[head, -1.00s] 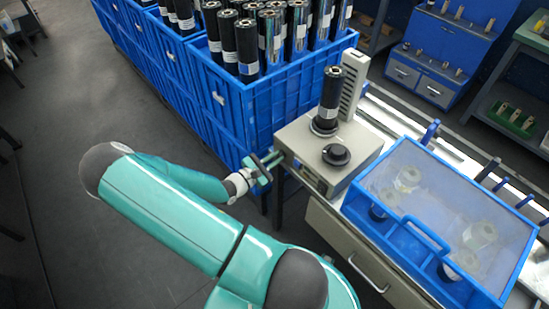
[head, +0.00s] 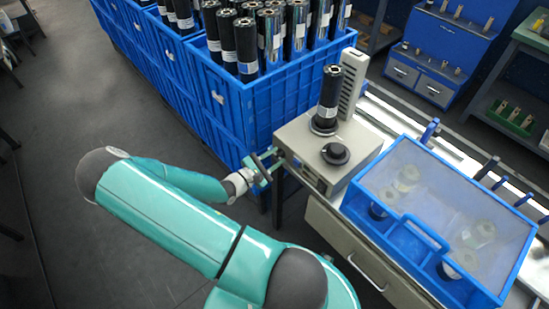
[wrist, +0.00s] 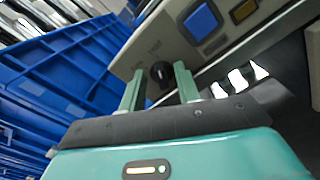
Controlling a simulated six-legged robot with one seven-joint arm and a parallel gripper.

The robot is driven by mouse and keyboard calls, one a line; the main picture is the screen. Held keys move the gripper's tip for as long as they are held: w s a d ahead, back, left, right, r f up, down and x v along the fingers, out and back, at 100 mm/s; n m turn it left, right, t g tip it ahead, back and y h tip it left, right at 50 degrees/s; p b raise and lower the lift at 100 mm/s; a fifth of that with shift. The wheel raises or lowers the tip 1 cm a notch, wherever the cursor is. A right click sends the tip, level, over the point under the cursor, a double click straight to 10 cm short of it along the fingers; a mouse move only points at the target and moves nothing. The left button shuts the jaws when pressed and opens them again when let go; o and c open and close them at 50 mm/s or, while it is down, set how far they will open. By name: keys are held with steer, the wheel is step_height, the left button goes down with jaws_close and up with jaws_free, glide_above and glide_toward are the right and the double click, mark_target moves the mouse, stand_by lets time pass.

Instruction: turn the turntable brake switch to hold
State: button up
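The turntable unit (head: 298,136) is a beige box with a black roll standing on its top. A small black rotary switch (wrist: 160,73) with a pale pointer line sits on the unit's beige front panel (wrist: 172,47) in the wrist view. The lettering around it is too small to read. My gripper (head: 265,168) is at the unit's front left side. In the wrist view, the two green fingers of my gripper (wrist: 158,80) are open, with the switch showing between their tips. I cannot tell whether either finger touches it.
A blue button (wrist: 201,20) and an amber one (wrist: 243,10) are on the panel right of the switch. A blue crate (head: 262,105) of rolls stands close behind my gripper. A blue clear-lidded box (head: 405,225) is right of the unit. A black knob (head: 335,153) is on its top.

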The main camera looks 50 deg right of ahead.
steer(key=shift+a, duration=0.1)
steer(key=v, duration=1.3)
steer(key=shift+a, duration=0.3)
steer(key=s+a+r+m+t+y, duration=0.1)
steer(key=a+r+m+t+y, duration=0.2)
steer(key=a+r+y, duration=0.3)
steer(key=s+a+r+m+t+y, duration=0.2)
steer(key=a+r+y, duration=0.3)
steer(key=r, duration=1.2)
steer(key=s+a+r+m+t+y, duration=0.2)
steer(key=a+r+m+t+y, duration=0.2)
steer(key=a+r, duration=0.6)
steer(key=r+y, duration=0.2)
steer(key=shift+s+a+t+y, duration=0.25)
steer(key=shift+a+t+y, duration=0.05)
steer(key=shift+a, duration=0.1)
steer(key=shift+d, duration=0.15)
